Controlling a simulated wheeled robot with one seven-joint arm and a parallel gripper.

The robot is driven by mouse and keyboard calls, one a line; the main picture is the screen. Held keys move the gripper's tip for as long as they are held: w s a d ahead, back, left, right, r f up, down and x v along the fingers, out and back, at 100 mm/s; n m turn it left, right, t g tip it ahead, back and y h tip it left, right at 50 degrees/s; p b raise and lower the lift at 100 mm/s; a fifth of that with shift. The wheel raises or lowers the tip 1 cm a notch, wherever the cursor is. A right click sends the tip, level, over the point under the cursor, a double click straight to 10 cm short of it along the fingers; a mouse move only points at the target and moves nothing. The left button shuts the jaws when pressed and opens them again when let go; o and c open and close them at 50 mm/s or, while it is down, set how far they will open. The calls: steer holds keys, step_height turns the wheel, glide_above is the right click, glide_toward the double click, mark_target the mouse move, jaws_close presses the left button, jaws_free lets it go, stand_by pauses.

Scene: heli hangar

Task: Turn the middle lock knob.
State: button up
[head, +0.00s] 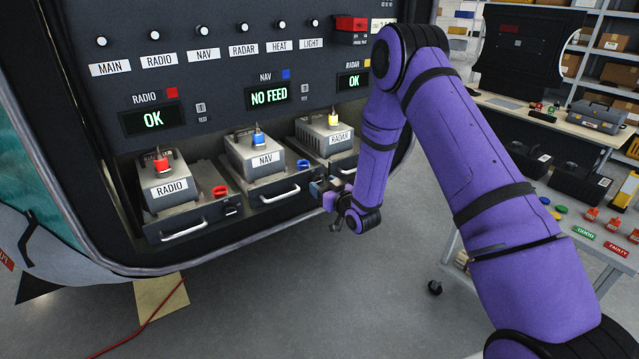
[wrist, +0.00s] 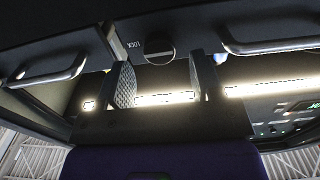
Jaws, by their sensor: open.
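Three equipment trays labelled RADIO (head: 175,213), NAV (head: 267,188) and RADAR (head: 342,157) sit in the panel bay. My gripper (head: 327,186) is at the right front of the NAV tray, beside its handle (head: 280,194), and hides the middle lock knob in the head view. In the wrist view, a round dark slotted lock knob (wrist: 160,48) shows beside an upside-down LOCK label (wrist: 134,44). My open gripper (wrist: 162,80) has one finger toward each side of the knob, with no visible contact. I cannot tell exactly how far the tips are from it.
In the wrist view, handles flank the knob at left (wrist: 52,70) and right (wrist: 275,38). The NAV display (head: 269,96) reads NO FEED; the RADIO display (head: 153,119) and RADAR display (head: 353,80) read OK. A cart (head: 560,245) with coloured parts stands at right.

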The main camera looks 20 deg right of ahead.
mark_target(315, 180)
steer(key=shift+x, duration=1.25)
steer(key=shift+c, duration=0.4)
steer(key=c, duration=0.8)
